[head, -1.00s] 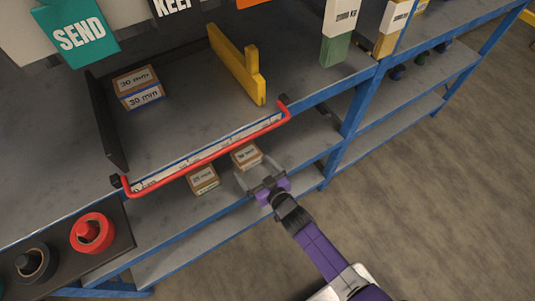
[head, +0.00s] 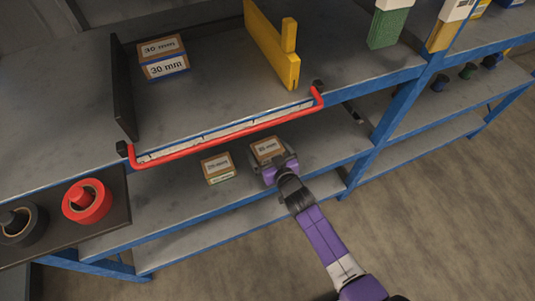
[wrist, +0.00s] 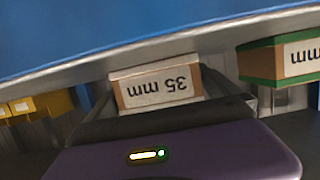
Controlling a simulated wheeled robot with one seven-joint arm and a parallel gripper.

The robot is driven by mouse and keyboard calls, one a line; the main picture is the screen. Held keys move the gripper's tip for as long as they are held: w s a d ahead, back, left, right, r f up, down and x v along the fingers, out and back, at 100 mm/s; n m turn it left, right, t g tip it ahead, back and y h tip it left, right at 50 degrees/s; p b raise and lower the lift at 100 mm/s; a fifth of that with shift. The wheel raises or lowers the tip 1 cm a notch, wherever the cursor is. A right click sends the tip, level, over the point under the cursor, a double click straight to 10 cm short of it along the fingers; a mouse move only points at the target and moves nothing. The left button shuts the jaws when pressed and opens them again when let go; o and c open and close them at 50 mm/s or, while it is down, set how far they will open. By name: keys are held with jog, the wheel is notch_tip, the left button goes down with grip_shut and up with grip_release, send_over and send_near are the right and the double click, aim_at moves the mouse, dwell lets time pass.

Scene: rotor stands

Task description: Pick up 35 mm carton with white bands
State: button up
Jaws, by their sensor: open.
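The carton marked 35 mm (wrist: 158,84) is brown with a pale band along its edge and shows upside down in the wrist view. In the head view it is the right-hand carton (head: 267,149) on the lower shelf, its label too small to read surely. My gripper (head: 275,167) is at its near side, with jaws open. In the wrist view the fingers of my gripper (wrist: 165,108) reach toward the carton, which lies between them in the picture; contact cannot be told. The carton's lower part is hidden by my gripper.
A green-banded carton (wrist: 283,60) stands close beside it; in the head view it is the left carton (head: 217,168). A blue post (head: 368,145) stands to the right. Tape rolls (head: 87,201) sit at left.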

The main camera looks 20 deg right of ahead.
aim_at(267, 147)
jog(key=shift+c, duration=0.4)
jog(key=c, duration=1.3)
jog(key=shift+r, duration=0.25)
notch_tip(267, 147, up, 20)
jog(key=p, duration=2)
jog(key=shift+f, duration=0.15)
